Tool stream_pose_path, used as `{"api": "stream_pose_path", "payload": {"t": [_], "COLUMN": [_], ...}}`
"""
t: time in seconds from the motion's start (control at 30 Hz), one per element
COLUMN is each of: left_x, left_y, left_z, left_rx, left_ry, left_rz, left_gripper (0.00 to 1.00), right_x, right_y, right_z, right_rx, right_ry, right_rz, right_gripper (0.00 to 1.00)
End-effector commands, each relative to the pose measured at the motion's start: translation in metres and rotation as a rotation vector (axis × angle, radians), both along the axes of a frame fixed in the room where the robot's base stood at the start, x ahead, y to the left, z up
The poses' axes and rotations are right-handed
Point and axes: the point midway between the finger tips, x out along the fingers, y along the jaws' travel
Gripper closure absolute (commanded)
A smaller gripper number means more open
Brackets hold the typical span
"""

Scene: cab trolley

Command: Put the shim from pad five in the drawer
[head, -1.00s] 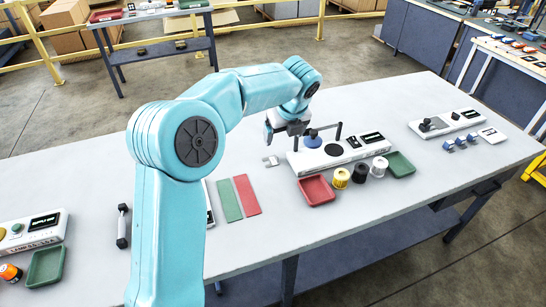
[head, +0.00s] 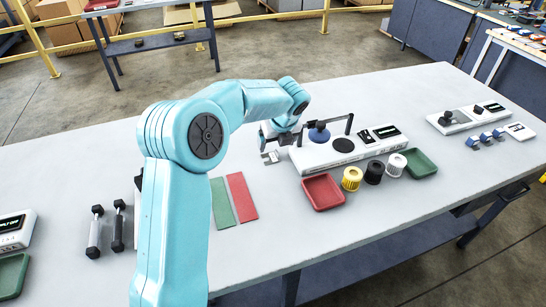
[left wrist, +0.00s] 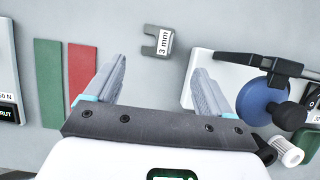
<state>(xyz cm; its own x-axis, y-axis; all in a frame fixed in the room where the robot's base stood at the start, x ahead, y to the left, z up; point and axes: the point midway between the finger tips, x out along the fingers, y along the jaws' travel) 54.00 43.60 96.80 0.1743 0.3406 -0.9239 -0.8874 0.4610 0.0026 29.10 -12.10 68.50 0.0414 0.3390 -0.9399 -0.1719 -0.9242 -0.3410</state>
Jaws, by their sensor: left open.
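A small grey notched shim marked "3 mm" (left wrist: 157,42) lies flat on the grey table. It also shows in the head view (head: 271,156), partly by my left gripper (head: 268,140). In the left wrist view, my left gripper (left wrist: 158,70) is open and empty, its two fingers apart on either side of the line to the shim. The shim sits just beyond the fingertips. I see no pad number. A dark box-like part (head: 488,206) hangs under the table's right front edge; I cannot tell whether it is the drawer. My right gripper is out of view.
A white device with a blue knob (head: 345,148) stands right of the gripper. A red tray (head: 322,192), several ribbed caps (head: 373,172) and a green tray (head: 419,163) stand before it. Green (head: 224,202) and red strips (head: 241,196) lie left. Bare table lies in front.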

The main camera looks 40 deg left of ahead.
Motion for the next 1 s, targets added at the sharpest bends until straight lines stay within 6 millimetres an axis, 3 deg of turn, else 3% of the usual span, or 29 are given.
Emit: {"api": "stream_pose_path", "payload": {"t": [0.1, 0.3, 0.6, 0.87, 1.0], "left_x": [0.004, 0.008, 0.015, 0.016, 0.016], "left_y": [0.007, 0.014, 0.032, 0.033, 0.033], "left_z": [-0.018, -0.032, -0.071, -0.074, -0.074], "left_rx": [0.001, 0.001, 0.001, 0.001, 0.001], "left_ry": [0.002, 0.0, 0.0, -0.001, -0.001], "left_rz": [0.001, 0.002, 0.003, 0.002, 0.002], "left_gripper": [0.17, 0.17, 0.17, 0.17, 0.59], "right_x": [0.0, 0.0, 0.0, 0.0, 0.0], "right_y": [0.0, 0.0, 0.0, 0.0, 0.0], "right_z": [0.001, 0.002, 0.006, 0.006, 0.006], "right_rx": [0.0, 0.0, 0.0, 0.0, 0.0], "right_ry": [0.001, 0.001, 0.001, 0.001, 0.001], "right_rz": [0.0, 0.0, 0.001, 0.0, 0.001], "right_gripper": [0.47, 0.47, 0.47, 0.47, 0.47]}}
